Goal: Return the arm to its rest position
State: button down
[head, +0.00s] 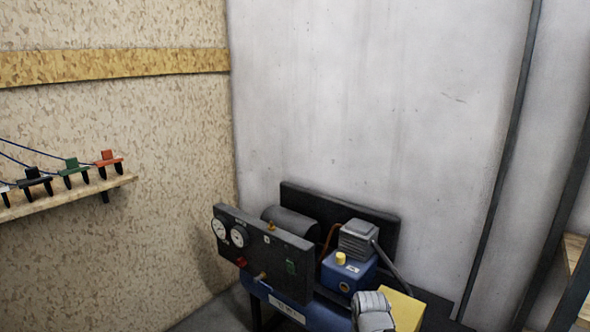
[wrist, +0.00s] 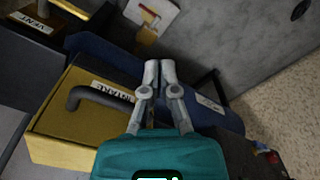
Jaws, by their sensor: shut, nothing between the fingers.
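My gripper (wrist: 159,68) shows in the wrist view with a teal body and two grey fingers. The fingers are together with nothing between them. Behind them in the picture is a dark blue part of the machine; I cannot tell how far off it is. A yellow box (wrist: 65,125) with a black handle (wrist: 100,97) is to the left of the fingers. I cannot make out my gripper for certain in the head view.
In the head view a gauge panel (head: 262,247) and a blue unit (head: 346,273) with a grey top stand by the grey wall (head: 370,100). A yellow surface (head: 402,311) is at the lower right. A shelf (head: 70,198) with several coloured clips is on the left wall.

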notch_tip(320, 180, up, 22)
jog(key=p, duration=2)
jog(key=shift+p, duration=0.35)
